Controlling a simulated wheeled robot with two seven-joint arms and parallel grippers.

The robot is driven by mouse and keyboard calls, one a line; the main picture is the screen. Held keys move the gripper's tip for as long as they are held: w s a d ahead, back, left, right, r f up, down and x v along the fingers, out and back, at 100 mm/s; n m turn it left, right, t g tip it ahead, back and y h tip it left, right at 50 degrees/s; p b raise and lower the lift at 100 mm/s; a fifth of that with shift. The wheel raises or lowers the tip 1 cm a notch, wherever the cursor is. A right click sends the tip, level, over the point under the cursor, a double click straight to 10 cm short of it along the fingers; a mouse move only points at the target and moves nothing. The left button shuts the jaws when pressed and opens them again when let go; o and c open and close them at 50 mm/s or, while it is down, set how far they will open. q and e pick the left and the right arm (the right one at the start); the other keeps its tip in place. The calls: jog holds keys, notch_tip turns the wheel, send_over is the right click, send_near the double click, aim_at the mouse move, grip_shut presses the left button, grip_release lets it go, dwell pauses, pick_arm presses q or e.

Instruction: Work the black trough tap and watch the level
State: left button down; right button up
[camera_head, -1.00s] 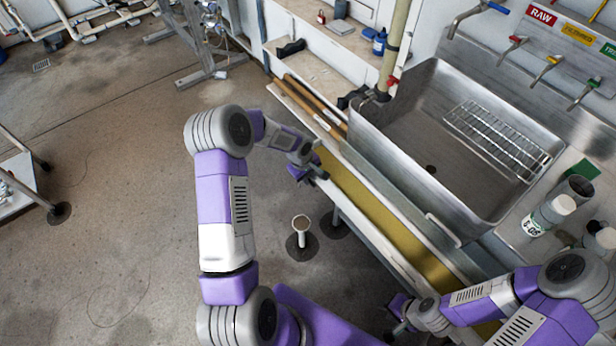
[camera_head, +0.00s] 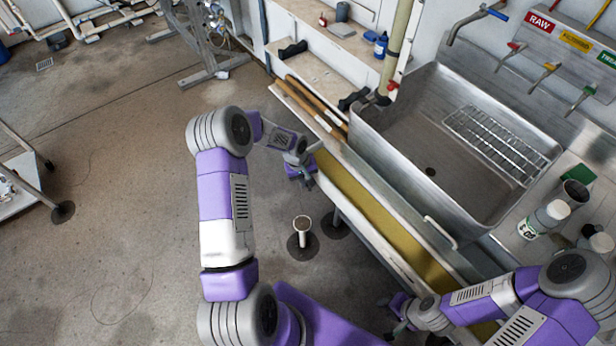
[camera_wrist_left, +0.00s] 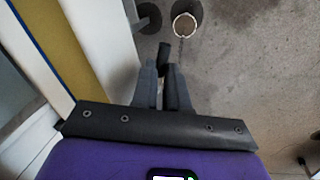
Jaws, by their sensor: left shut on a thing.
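The trough (camera_head: 352,213) is long and narrow, with a pale rim and a yellow-brown surface inside, in front of the steel sink. Its pale side wall also shows in the left wrist view (camera_wrist_left: 108,35). My left gripper (camera_head: 307,181) is low beside the trough's outer side, near its far part. In the left wrist view its fingers (camera_wrist_left: 164,75) are shut on the black tap (camera_wrist_left: 164,50), of which only a short dark end shows past the fingertips. My right gripper (camera_head: 396,326) is low at the trough's near end; its jaws are too small and hidden to read.
The steel sink (camera_head: 392,120) holds a wire rack (camera_head: 492,145). Labelled taps are on the wall behind it. Bottles (camera_head: 544,217) stand at its right.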

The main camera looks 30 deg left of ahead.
pick_arm(q)
jog(key=a+m, duration=0.1)
jog(key=m, duration=0.2)
jog(key=m+g, duration=0.1)
jog(key=m, duration=0.3)
jog(key=a+m+g, duration=0.1)
jog(key=m, duration=0.3)
jog(key=shift+s+a+h+p, duration=0.1)
jog(key=shift+a+h+p, duration=0.2)
jog(key=shift+p, duration=0.05)
jog(key=shift+m, duration=0.4)
jog(key=c, duration=1.4)
grip_release()
jog(key=shift+a+r+p, duration=0.25)
jog(key=shift+r+p, duration=0.1)
jog(key=shift+r, duration=0.9)
jog(key=shift+a+r+p, duration=0.25)
jog(key=shift+r+p, duration=0.05)
jog(key=shift+r, duration=0.9)
jog(key=shift+a+r+p, duration=0.25)
jog(key=shift+r+p, duration=0.1)
jog(key=shift+r, duration=0.9)
